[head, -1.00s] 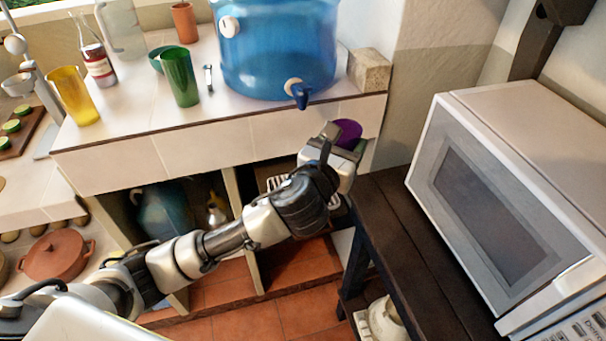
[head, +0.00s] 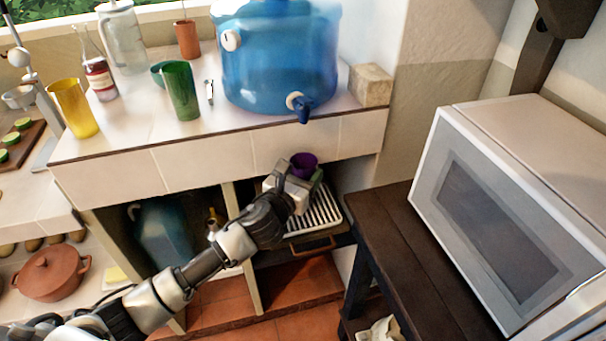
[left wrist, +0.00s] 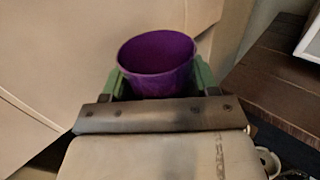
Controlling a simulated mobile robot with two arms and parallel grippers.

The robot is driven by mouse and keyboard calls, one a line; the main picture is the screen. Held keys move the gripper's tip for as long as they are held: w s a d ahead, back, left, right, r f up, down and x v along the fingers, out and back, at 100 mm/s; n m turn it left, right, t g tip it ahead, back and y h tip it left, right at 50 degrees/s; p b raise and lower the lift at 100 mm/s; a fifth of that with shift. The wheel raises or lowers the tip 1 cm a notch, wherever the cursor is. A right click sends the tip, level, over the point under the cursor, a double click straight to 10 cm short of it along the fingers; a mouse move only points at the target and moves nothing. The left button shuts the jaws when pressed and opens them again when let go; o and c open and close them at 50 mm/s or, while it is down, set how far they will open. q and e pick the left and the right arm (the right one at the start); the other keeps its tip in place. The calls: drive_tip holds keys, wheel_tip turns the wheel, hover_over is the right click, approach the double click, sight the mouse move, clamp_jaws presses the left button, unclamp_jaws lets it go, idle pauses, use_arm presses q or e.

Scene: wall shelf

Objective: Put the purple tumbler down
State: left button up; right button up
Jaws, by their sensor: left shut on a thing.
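The purple tumbler (head: 304,162) is upright in my left gripper (head: 303,178), in front of the tiled counter's front face. It also shows in the left wrist view (left wrist: 157,58), between the green-padded fingers of my left gripper (left wrist: 160,88), which are shut on it. Its base is hidden by the gripper. In the head view the gripper is below the counter top, above a slatted rack (head: 322,212) in the opening under the counter. My right gripper is not in view.
The white counter (head: 215,166) bears a green tumbler (head: 181,92), a yellow tumbler (head: 74,108), a blue water dispenser (head: 275,65) and a stone block (head: 370,86). A dark wooden table (head: 395,230) with a white microwave (head: 500,200) stands at the right.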

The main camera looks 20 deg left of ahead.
use_arm(q)
drive_tip(key=shift+r, duration=0.1)
drive_tip(key=o, duration=0.7)
drive_tip(key=shift+s+a, duration=0.1)
drive_tip(key=shift+s, duration=0.25)
drive_tip(key=s, duration=0.3)
drive_tip(key=s+a, duration=0.1)
drive_tip(key=s, duration=0.3)
drive_tip(key=s+a, duration=0.1)
drive_tip(key=s, duration=0.3)
drive_tip(key=shift+s+a+b, duration=0.1)
drive_tip(key=shift+b, duration=0.3)
